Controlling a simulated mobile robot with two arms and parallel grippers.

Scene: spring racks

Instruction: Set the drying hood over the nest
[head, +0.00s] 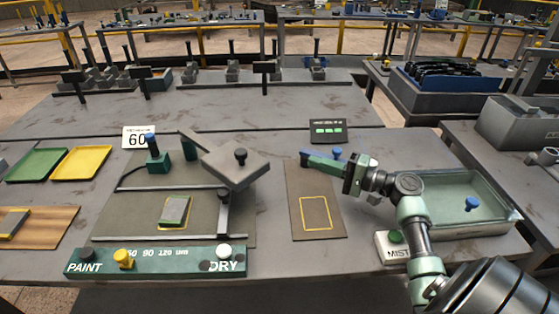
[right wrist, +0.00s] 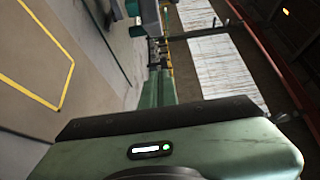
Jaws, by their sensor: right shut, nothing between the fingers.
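The drying hood (head: 232,172) is a grey square plate with a black knob on top. It is held above the station board, up and to the right of the nest (head: 163,228). The nest is a yellow-edged rectangle with a grey-green piece (head: 175,210) in it, uncovered from above. My right gripper (head: 303,156) is shut and empty, pointing left over the board with the empty yellow outline (head: 314,213). It is apart from the hood, to its right. In the right wrist view its green fingers (right wrist: 158,88) point up the picture. My left gripper is not in view.
A green panel (head: 190,260) marked PAINT and DRY runs along the front, with a yellow knob and a white knob. A "60" sign (head: 138,137) stands behind. A glass-walled tray (head: 465,200) and a MIST box (head: 393,250) are at the right. Green and yellow trays (head: 82,163) lie left.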

